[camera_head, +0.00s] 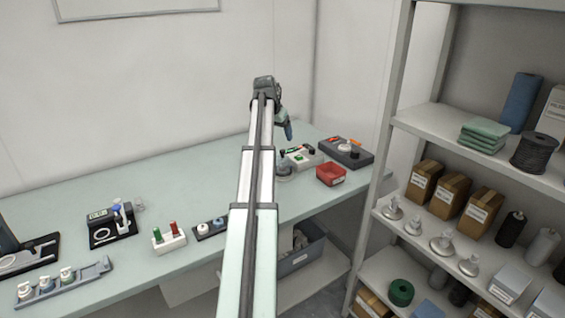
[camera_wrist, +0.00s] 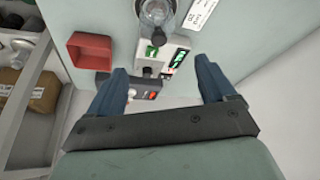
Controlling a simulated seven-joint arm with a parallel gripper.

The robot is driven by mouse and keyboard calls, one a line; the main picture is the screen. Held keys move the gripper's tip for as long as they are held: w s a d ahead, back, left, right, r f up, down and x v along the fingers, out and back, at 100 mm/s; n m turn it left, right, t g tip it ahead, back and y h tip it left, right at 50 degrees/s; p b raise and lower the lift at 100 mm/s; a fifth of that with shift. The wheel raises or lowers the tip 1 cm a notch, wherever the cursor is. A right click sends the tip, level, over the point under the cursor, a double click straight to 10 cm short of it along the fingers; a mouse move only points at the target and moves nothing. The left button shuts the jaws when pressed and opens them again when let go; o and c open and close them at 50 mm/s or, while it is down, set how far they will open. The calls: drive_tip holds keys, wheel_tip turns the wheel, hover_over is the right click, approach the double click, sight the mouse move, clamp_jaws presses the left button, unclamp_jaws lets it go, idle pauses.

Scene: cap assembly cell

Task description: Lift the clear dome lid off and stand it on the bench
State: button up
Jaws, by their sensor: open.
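The clear dome lid (camera_wrist: 156,13) is at the top edge of the wrist view, cut off by the frame, over a round grey base. In the head view the clear dome (camera_head: 284,169) stands on the bench (camera_head: 150,190) just right of my arm, small and partly hidden by it. My gripper (camera_wrist: 158,66) is open and empty, its two blue fingers spread wide. In the head view my gripper (camera_head: 288,131) hangs above the back of the bench, apart from the dome. In the wrist view the dome lies beyond the fingertips, not between them.
A white device with a green button (camera_wrist: 152,52) sits beside the dome. A red bin (camera_head: 331,175) and a dark box (camera_head: 347,153) stand close by on the right. A shelf post (camera_head: 388,110) rises right of the bench.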

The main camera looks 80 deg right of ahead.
sight(282, 150)
drive_tip(key=x, duration=0.7)
drive_tip(key=shift+a+x, duration=0.15)
drive_tip(key=shift+x, duration=1.15)
drive_tip(key=shift+a+x, duration=0.15)
drive_tip(key=shift+x, duration=1.15)
drive_tip(key=shift+w+f, duration=0.1)
drive_tip(key=shift+w, duration=0.05)
drive_tip(key=c, duration=1)
wheel_tip(282, 150, up, 9)
drive_tip(key=shift+f, duration=0.1)
drive_tip(key=shift+a+r, duration=0.15)
drive_tip(key=shift+r, duration=0.15)
drive_tip(key=shift+w+a, duration=0.25)
drive_tip(key=shift+a, duration=0.1)
drive_tip(key=w+a+f, duration=0.1)
drive_tip(key=a, duration=0.1)
drive_tip(key=w+a+f, duration=0.1)
drive_tip(key=a, duration=0.2)
drive_tip(key=w+a+f, duration=0.1)
drive_tip(key=a+f, duration=0.1)
drive_tip(key=shift+w+a, duration=0.3)
drive_tip(key=shift+w, duration=0.1)
drive_tip(key=shift+w+a+f, duration=0.1)
drive_tip(key=shift+f, duration=0.4)
drive_tip(key=shift+w+a+f, duration=0.1)
drive_tip(key=shift+a+f, duration=0.05)
drive_tip(key=shift+f, duration=0.35)
